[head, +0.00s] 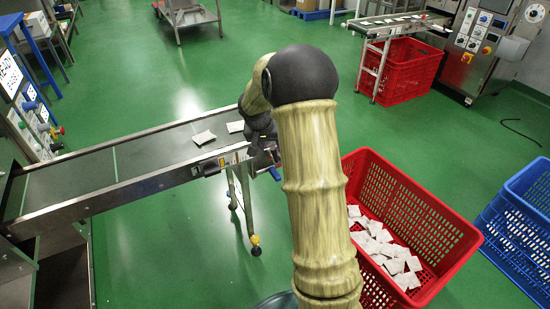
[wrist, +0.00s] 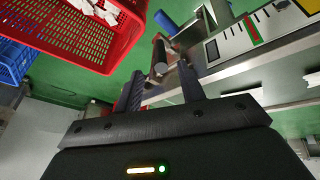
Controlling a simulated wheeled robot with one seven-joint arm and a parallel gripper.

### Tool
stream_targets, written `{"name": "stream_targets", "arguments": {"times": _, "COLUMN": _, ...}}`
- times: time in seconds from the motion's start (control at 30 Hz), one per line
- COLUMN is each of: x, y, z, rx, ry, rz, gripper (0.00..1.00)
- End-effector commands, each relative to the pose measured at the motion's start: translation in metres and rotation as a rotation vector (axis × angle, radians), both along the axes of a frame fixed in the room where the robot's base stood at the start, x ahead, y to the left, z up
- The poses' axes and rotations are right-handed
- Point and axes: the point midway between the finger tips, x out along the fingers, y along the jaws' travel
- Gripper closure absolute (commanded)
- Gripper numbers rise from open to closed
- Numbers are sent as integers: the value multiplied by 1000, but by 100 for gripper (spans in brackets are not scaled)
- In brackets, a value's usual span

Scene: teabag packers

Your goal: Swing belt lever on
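The lever (wrist: 160,56) shows in the wrist view as a dark, rounded bar at the side of the belt frame. It lies just beyond and between the fingertips of my gripper (wrist: 161,72). The fingers are apart with nothing clearly held, and I cannot tell whether either touches the lever. Beside it is a pale plate (wrist: 233,42) with a green and red mark. In the head view the belt (head: 150,158) carries two white teabags (head: 204,137) near its right end. My gripper (head: 266,160) is at that end, mostly hidden by my arm, and the lever cannot be made out there.
A red crate (head: 440,222) of teabags stands right of the belt end, with blue crates (head: 520,225) farther right. A belt leg (head: 244,205) stands below my gripper. Another belt (head: 395,22) and a control cabinet (head: 490,40) are at the back. Green floor between is clear.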

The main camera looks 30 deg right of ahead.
Motion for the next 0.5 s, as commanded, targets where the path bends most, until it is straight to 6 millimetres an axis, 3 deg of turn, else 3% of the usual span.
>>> {"name": "stream_targets", "arguments": {"times": 0.3, "x": 14, "y": -18, "z": -55, "rx": 1, "ry": 1, "rz": -1, "gripper": 60}}
{"name": "stream_targets", "arguments": {"times": 0.5, "x": 20, "y": -26, "z": -75, "rx": 1, "ry": 1, "rz": 0, "gripper": 60}}
